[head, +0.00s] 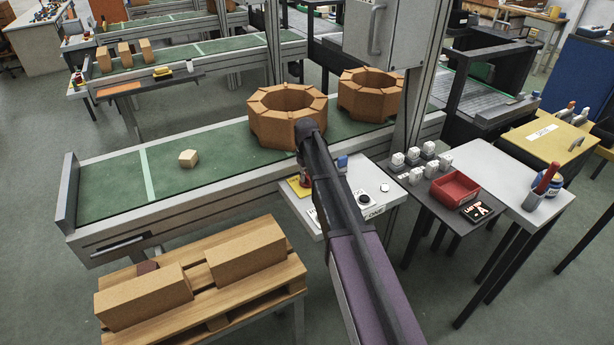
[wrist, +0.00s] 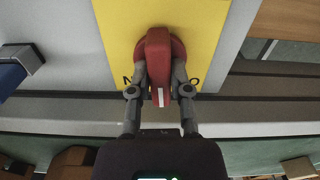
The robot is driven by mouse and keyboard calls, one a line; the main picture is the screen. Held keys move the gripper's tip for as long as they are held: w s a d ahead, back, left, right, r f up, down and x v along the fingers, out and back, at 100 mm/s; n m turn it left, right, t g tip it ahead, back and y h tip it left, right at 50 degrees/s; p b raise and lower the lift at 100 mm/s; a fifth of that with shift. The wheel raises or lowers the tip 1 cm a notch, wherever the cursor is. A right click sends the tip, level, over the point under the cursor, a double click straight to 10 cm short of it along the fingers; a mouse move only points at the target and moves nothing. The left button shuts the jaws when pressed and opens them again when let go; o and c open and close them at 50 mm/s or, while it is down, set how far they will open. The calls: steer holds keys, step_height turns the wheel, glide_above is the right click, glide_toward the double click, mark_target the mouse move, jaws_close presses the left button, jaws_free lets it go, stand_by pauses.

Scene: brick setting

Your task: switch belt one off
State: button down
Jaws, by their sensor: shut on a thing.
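The switch for belt one is a red rotary knob (wrist: 158,50) on a yellow plate (wrist: 110,20). My gripper (wrist: 160,80) has one finger on each side of the knob's red handle and is shut on it. A white line on the handle points towards the bottom of the wrist view. Letters beside the fingers are partly covered; an N and an O show. In the head view the yellow plate (head: 297,188) lies on a pale control panel (head: 392,202) whose label, ending in "ONE", is partly hidden by my arm. The gripper itself is mostly hidden there.
The green belt (head: 110,180) behind the panel carries a small tan block (head: 188,158) and two brick rings (head: 286,125). A pallet (head: 290,280) with long bricks stands front left. A dark table with a red bin (head: 456,187) stands right of the panel.

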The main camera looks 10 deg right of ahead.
steer(key=n, duration=0.4)
steer(key=shift+n, duration=2)
steer(key=c, duration=0.6)
jaws_free()
steer(key=shift+o, duration=0.2)
steer(key=shift+m, duration=0.3)
